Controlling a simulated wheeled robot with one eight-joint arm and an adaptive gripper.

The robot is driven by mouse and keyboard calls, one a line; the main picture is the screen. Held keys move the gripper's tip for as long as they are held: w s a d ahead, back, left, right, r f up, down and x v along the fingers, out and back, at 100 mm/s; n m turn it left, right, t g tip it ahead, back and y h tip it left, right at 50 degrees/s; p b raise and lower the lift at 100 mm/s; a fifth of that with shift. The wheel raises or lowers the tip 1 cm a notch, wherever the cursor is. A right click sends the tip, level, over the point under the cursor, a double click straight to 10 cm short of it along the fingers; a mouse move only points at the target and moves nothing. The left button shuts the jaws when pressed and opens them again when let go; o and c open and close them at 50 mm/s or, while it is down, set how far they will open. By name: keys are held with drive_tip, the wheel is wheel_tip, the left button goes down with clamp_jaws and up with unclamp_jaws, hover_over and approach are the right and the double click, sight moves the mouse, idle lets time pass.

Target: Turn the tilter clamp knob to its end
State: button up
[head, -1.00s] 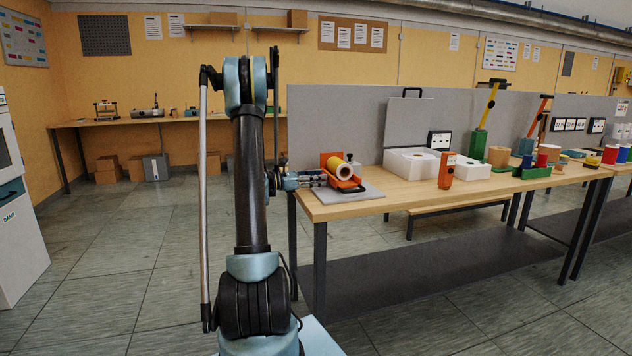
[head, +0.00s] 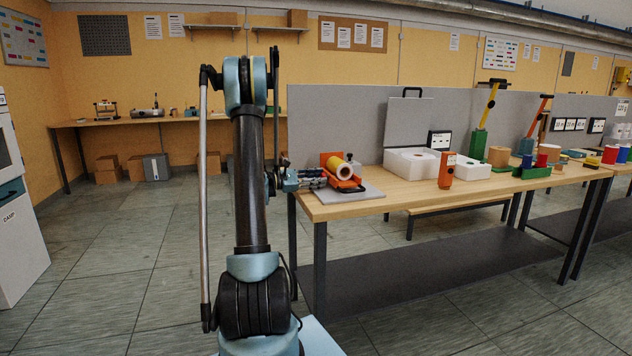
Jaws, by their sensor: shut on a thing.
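My gripper (head: 318,179) reaches in from the left, level with the tilter's left side. It is shut on a small part there, which fits the clamp knob, but the fingers cover it. The knob's shape and its turn angle cannot be made out at this size.
An orange handheld device (head: 447,170) stands right of the plate. An open white foam-lined case (head: 411,162) lies behind it. Green stands, rolls and coloured spools fill the table's right part. A grey panel (head: 340,110) closes off the back.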

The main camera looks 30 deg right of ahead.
drive_tip(key=o, duration=1.1)
drive_tip(key=n, duration=0.6)
drive_tip(key=v, duration=1.7)
drive_tip(key=shift+w+a, duration=0.15)
